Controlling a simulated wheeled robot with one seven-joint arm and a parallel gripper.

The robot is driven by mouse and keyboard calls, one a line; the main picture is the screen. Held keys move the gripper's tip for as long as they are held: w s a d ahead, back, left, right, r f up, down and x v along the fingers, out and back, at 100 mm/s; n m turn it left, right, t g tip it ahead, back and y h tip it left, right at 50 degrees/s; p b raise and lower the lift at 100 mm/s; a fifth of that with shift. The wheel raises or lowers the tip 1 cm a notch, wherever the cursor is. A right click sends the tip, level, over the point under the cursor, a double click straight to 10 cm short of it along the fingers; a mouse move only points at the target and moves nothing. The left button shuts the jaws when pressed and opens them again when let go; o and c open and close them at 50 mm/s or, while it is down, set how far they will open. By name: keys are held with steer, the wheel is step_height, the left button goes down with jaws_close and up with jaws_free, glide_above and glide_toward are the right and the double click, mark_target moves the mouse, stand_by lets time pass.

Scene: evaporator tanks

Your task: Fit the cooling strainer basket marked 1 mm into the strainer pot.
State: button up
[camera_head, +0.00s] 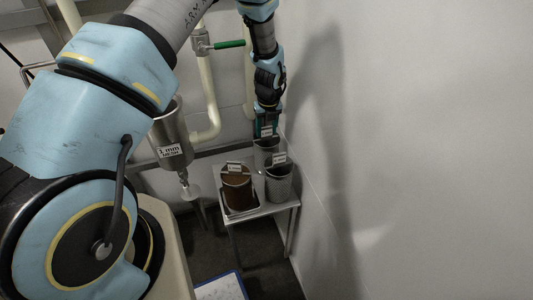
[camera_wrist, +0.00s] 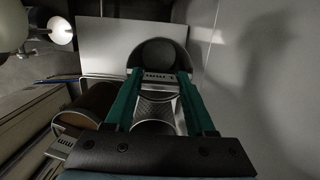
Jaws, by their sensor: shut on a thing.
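The strainer pot (camera_head: 173,130) is a grey metal vessel on the left in the head view, with a label reading 1 mm. My gripper (camera_head: 267,126) points down at the back of a small table near the right wall. It is shut on the labelled top part of a grey metal basket (camera_head: 266,150), whose label is too small to read. In the wrist view, its green fingers (camera_wrist: 159,80) flank a label plate, with mesh (camera_wrist: 155,106) showing between them. I cannot tell whether this basket is lifted clear of the table.
A brown basket (camera_head: 237,190) and another grey basket (camera_head: 279,184) stand on the small table (camera_head: 285,205), both labelled. Pale pipes with a green-handled valve (camera_head: 229,44) rise behind the pot. The wall (camera_head: 420,130) is close on the right.

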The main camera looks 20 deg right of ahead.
jaws_close()
steer(key=shift+r, duration=0.1)
stand_by(0.5)
